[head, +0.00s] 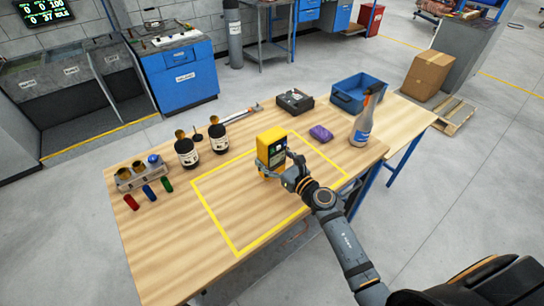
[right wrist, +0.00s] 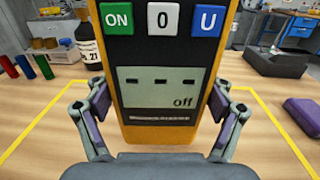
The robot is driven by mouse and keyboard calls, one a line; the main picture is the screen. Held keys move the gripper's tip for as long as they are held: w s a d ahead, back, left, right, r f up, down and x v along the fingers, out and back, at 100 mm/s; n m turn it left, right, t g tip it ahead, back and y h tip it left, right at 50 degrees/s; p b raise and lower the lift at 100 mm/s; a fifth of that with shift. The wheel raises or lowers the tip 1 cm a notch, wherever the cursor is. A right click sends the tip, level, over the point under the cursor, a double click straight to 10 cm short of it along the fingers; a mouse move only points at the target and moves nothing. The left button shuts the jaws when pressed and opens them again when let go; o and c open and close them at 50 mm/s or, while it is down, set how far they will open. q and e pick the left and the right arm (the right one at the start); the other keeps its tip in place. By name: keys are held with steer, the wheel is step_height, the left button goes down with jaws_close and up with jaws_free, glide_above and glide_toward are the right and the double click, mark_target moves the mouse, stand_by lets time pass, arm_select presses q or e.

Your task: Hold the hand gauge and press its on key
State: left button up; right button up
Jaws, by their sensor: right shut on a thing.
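The hand gauge (head: 271,147) is a yellow upright device with a dark face, inside the yellow outline on the table. In the right wrist view the gauge (right wrist: 160,60) shows a green ON key (right wrist: 118,17), a white 0 key (right wrist: 163,18) and a blue U key (right wrist: 208,19) in a row. Its display (right wrist: 158,88) shows three dashes and "off". My right gripper (head: 288,168) is shut on the gauge, one finger pad on each side of its lower body. Whether the gauge's base touches the table is unclear. My left gripper is not in view.
A purple object (head: 321,132) and a spray bottle (head: 362,125) stand to the right. A blue bin (head: 348,102) and a dark box (head: 295,101) are behind. Two dark bottles (head: 188,152) and several colored cylinders (head: 149,193) are at left. The front of the table is clear.

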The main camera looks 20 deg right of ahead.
mark_target(277, 170)
steer(key=shift+f+b, duration=2)
steer(key=shift+f, duration=0.1)
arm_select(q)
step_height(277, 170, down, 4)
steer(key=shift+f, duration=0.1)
arm_select(e)
steer(key=shift+f, duration=0.15)
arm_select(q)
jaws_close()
arm_select(e)
steer(key=shift+s, duration=0.1)
steer(key=shift+f, duration=0.1)
stand_by(2.4)
